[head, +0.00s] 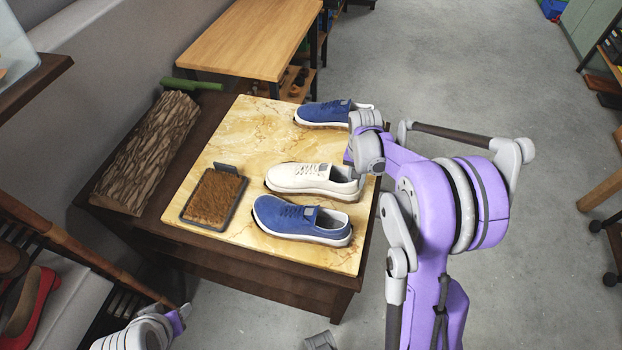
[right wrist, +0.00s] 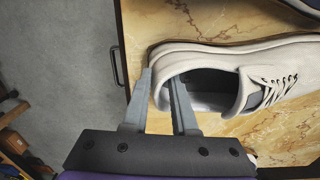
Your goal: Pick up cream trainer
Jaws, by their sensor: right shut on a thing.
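The cream trainer (head: 310,179) stands on the yellow marble-patterned board (head: 240,140), between two blue trainers, its toe to the left and its heel to the right in the head view. In the right wrist view, the cream trainer (right wrist: 230,72) shows its open collar and grey laces. My right gripper (right wrist: 158,80) is shut on its heel wall, with one finger outside the heel and the other inside the opening. In the head view my right wrist partly covers the heel. My left arm shows at the lower left; its jaw state is unclear.
One blue trainer (head: 300,221) lies close in front and another blue trainer (head: 325,113) behind. A brown brush mat (head: 214,197) is left of the trainers, with a bark-textured block (head: 148,152) beyond. A wooden table (head: 252,38) stands behind. Grey floor is open at right.

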